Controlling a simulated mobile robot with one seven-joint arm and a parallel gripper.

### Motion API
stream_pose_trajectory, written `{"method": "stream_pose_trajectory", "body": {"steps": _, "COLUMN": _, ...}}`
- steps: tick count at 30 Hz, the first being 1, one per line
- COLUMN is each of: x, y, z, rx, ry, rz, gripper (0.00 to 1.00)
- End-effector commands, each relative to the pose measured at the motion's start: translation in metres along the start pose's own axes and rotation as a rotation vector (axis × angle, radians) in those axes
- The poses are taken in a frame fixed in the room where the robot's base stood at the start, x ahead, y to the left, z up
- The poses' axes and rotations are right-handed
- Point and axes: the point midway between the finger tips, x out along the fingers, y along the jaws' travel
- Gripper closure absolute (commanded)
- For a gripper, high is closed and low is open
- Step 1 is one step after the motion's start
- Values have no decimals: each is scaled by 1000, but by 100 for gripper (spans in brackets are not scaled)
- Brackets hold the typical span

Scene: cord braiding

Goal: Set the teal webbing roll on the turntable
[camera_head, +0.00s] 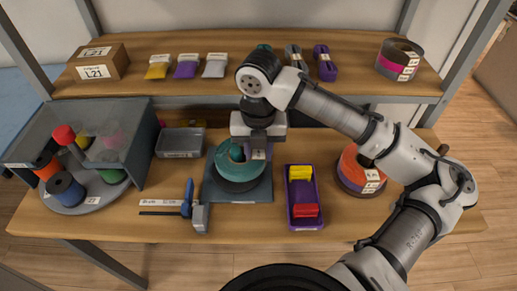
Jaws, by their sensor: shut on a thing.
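The teal webbing roll (228,168) is a flat ring at the middle of the table. My gripper (257,153) points down at its right side and is shut on it; the fingertips are partly hidden. Directly under the roll shows a dark round disc (238,186) on a blue-grey square plate (262,190). I cannot tell whether the roll touches the disc or is just above it. A grey round turntable-like tray (93,203) at the left, partly under a grey housing, carries several coloured spools.
A purple tray (304,223) with yellow and red pieces stands right of the plate. An orange roll (356,168) lies further right. A shelf (275,87) with labelled goods runs behind.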

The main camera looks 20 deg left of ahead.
Motion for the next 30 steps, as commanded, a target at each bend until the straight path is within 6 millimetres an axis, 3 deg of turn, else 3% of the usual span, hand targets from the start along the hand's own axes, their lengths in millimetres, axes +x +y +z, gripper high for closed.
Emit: {"method": "stream_pose_trajectory", "body": {"steps": 30, "x": 20, "y": 0, "z": 0, "rx": 0, "ry": 0, "rz": 0, "gripper": 92}}
